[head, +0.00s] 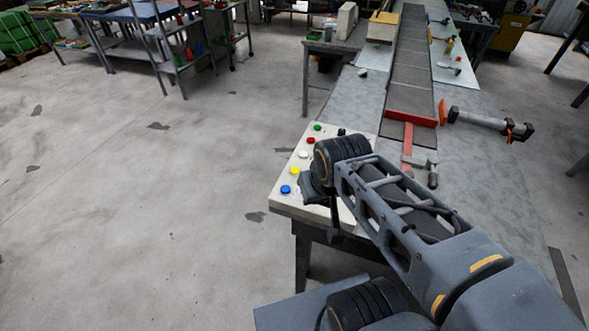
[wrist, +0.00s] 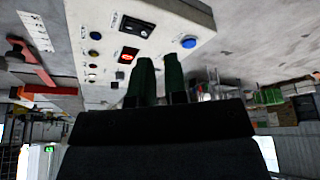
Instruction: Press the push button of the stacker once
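A pale control panel (head: 283,205) stands at the near end of the bench. A green button (head: 318,127), red button (head: 310,140), white button (head: 304,155), yellow button (head: 294,170) and blue button (head: 285,189) line its left side. My arm hides its right part. In the wrist view the panel (wrist: 185,20) appears with a blue button (wrist: 188,42), a black switch (wrist: 130,53) and a red-lit switch (wrist: 126,58). My gripper (wrist: 160,60) is over the panel, its dark green fingers close together with a narrow gap. I cannot tell which button is the stacker's, or any contact.
A conveyor (head: 410,60) with a red crossbar (head: 411,118) runs away behind the panel. A grey cylinder with an orange end (head: 480,120) lies right of it. Shelved workbenches (head: 150,50) stand at the back left. The floor left of the panel is clear.

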